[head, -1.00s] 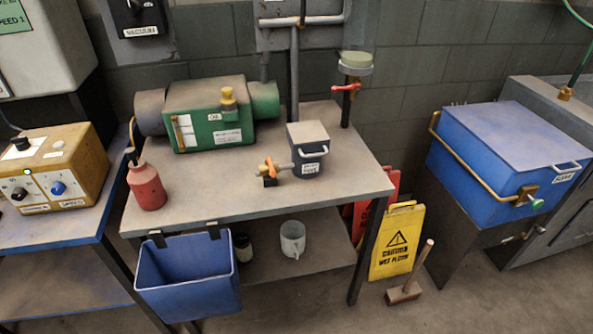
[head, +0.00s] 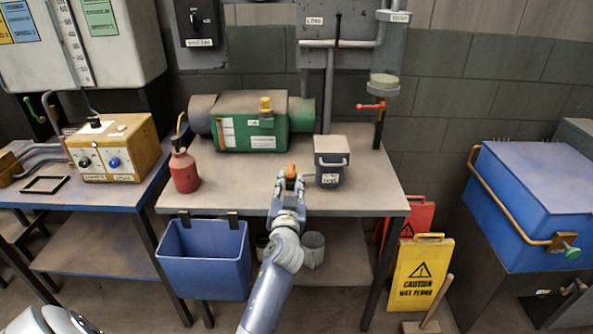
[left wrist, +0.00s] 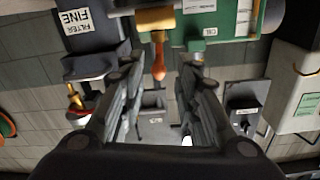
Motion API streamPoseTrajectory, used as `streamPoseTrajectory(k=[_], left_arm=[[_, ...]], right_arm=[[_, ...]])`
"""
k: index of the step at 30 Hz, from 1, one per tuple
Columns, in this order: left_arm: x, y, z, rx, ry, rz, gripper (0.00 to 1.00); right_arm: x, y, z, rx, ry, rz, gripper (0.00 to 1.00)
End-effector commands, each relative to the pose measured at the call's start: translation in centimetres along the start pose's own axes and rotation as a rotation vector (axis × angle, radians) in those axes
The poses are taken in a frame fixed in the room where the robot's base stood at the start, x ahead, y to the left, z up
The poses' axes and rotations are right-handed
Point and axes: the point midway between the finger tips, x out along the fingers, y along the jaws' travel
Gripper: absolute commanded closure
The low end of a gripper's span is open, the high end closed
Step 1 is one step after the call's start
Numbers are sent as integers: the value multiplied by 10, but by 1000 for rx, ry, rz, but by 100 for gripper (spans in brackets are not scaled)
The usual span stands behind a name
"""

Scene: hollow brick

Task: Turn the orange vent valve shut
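The orange vent valve (head: 291,170) sits on the bench beside the small dark filter box (head: 331,174), joined to it by a short pipe. My left gripper (head: 289,181) reaches in from the front, with its fingers apart around the near side of the valve. In the left wrist view, the orange handle (left wrist: 159,62) hangs from a brass-coloured body, in line with the gap between the open fingers. I cannot tell whether either finger touches it. The gripper hides part of the valve in the head view. My right gripper is not in view.
The green pump (head: 250,122) stands behind the valve, and a red oil can (head: 184,168) is to the left. A blue bin (head: 203,262) hangs on the bench front. A red-handled tap (head: 371,106) is at the back right. The bench (head: 235,195) left of my gripper is clear.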

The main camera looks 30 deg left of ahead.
Motion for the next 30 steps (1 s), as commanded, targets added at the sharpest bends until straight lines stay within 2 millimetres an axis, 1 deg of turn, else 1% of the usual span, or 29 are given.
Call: streamPoseTrajectory(k=[1,6,9,12,17,25,26,27,29,30], left_arm=[[12,0,0,2,3,0,70],[45,1,1,2,2,1,70],[60,1,1,1,1,1,70],[71,1,1,1,1,2,70],[79,1,1,-1,0,2,70],[80,1,1,0,-1,2,70],[80,1,1,0,-1,2,77],[80,1,1,0,-1,2,86],[80,1,1,0,-1,2,100],[80,1,1,0,-1,2,100]], right_arm=[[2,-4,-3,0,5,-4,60],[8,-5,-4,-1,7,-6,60],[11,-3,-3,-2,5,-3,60],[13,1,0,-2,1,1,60],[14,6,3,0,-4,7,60],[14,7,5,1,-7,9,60],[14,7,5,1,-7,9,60],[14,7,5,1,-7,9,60],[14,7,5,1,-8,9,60],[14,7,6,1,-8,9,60]])
